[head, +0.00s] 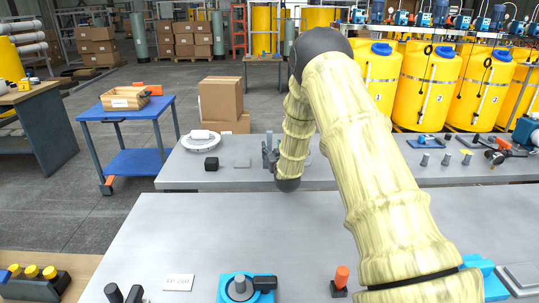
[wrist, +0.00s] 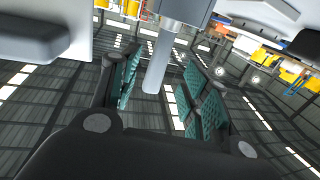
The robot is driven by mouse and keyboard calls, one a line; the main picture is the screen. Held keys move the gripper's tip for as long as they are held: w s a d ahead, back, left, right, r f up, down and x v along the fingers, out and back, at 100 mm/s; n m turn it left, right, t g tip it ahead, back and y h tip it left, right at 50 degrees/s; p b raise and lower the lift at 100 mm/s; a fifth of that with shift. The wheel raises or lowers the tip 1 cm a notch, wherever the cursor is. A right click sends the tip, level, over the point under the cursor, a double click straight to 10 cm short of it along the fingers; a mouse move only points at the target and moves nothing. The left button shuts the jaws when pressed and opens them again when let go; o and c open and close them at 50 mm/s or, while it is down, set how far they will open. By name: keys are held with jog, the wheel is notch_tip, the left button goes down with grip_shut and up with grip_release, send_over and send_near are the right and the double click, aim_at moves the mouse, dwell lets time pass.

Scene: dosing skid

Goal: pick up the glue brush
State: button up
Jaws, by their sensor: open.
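I cannot make out a glue brush for certain in either view. My gripper (head: 268,155) is over the rear grey table, at the left of my arm's lower end. In the wrist view my gripper (wrist: 165,97) is open, with teal pads on both fingers. A plain grey rod (wrist: 158,62), joined to a grey block (wrist: 185,9), reaches into the space between the fingers. The fingers do not visibly close on it. Whether this rod belongs to the brush cannot be told. My arm hides part of both tables.
The rear table (head: 222,178) holds a white round dish (head: 201,141), a black block (head: 211,163) and several small parts at the right. The front table (head: 230,225) is clear in its middle; a blue fixture (head: 232,291) and an orange-topped part (head: 341,276) stand near its front.

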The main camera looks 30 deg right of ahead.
aim_at(270, 143)
jog(key=shift+p+x, duration=0.35)
jog(key=shift+x, duration=2.75)
jog(key=shift+d, duration=0.15)
grip_shut()
